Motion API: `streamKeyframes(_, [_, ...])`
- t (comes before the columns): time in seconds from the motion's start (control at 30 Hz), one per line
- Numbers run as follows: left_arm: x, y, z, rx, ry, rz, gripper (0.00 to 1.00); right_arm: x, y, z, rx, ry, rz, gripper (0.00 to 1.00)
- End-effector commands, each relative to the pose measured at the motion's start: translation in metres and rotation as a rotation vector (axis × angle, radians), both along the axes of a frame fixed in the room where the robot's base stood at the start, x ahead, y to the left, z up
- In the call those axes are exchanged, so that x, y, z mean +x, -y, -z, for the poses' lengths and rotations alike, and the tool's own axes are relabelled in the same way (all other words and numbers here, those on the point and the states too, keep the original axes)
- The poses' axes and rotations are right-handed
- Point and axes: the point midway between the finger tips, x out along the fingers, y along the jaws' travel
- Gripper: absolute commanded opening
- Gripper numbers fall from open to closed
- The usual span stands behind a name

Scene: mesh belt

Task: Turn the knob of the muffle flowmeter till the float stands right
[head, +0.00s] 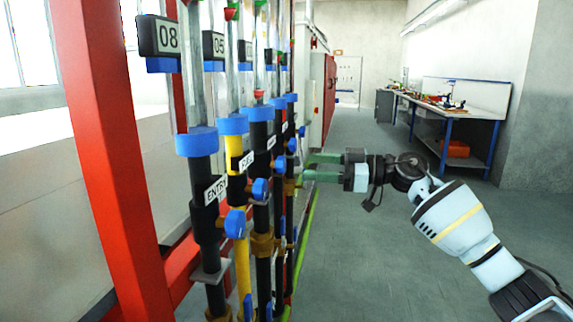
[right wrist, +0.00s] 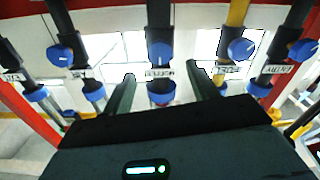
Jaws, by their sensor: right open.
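A row of flowmeters with clear tubes, blue collars and blue knobs runs away from me on the left. The middle label (right wrist: 160,72), upside down in the right wrist view, seems to be the muffle one but is blurred. Its blue knob (right wrist: 161,53) also shows in the head view (head: 280,165). A red float (head: 259,95) is low in what looks like that meter's tube; a green mark is near the picture top. My right gripper (head: 308,168) is open, fingers pointing at this knob, apparently apart from it; the wrist view shows the fingertips (right wrist: 162,80) either side of its line. My left gripper is out of view.
The ENTRY meter's knob (head: 236,222) and the yellow-pipe meter's knob (head: 260,190) stand nearer, with more knobs beyond. A red frame post (head: 105,130) stands at left. The floor (head: 350,240) to the right is clear, with a workbench (head: 450,108) far back.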

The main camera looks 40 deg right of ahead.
Motion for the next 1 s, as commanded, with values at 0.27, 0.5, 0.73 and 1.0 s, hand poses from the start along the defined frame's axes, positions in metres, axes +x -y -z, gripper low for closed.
streamKeyframes(0.27, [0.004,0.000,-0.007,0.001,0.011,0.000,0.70,0.031,-0.029,-0.004,0.004,0.006,-0.004,0.59])
streamKeyframes(0.5, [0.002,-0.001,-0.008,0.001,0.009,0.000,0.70,0.049,-0.043,-0.002,0.002,0.003,-0.003,0.59])
streamKeyframes(0.73, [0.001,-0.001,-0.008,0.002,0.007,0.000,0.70,0.051,-0.045,-0.001,-0.001,0.002,-0.001,0.59])
streamKeyframes(1.0, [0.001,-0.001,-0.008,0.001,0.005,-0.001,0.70,0.051,-0.045,-0.001,-0.001,0.002,-0.001,0.38])
